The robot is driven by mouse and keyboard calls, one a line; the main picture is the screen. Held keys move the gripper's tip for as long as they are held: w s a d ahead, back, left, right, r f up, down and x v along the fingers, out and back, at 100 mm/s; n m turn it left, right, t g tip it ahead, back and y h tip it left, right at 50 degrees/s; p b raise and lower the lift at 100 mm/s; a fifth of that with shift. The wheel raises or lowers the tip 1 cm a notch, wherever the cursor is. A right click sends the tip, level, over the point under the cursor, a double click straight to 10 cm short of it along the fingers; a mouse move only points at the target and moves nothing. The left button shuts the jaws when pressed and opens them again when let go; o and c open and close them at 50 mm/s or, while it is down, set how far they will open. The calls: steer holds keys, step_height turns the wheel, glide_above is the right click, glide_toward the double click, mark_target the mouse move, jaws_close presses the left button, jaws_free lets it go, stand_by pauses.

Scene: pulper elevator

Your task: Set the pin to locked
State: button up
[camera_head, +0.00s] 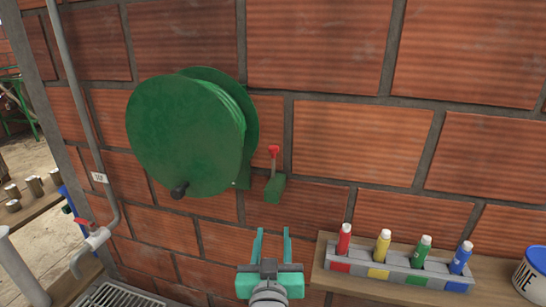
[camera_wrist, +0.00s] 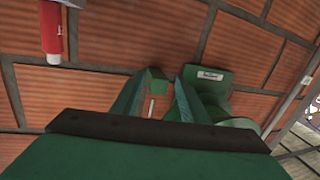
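The pin (camera_head: 274,158) is a thin light rod with a red knob (camera_head: 273,149) on top. It stands nearly upright out of a small green block (camera_head: 275,188) on the brick wall, right of a green reel (camera_head: 185,135). My gripper (camera_head: 272,233) has teal fingers, is open and empty, and shows below the block in the head view. In the wrist view the green block (camera_wrist: 157,80) and part of the pin's rod (camera_wrist: 152,106) show between the open fingers; the knob is hidden there. No contact shows.
The reel has a black crank knob (camera_head: 179,190). A grey rack (camera_head: 395,265) with red, yellow, green and blue markers stands on a wooden shelf (camera_head: 322,279) at right, near a white-and-blue tin (camera_head: 535,275). A pipe with a red-handled tap (camera_head: 95,237) is at left.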

glide_toward(274, 150)
steer(key=w, duration=0.9)
steer(key=shift+w+f+m+t, duration=0.2)
steer(key=shift+m+t, duration=0.1)
steer(key=shift+m, duration=0.1)
steer(key=shift+d, duration=0.1)
jaws_close()
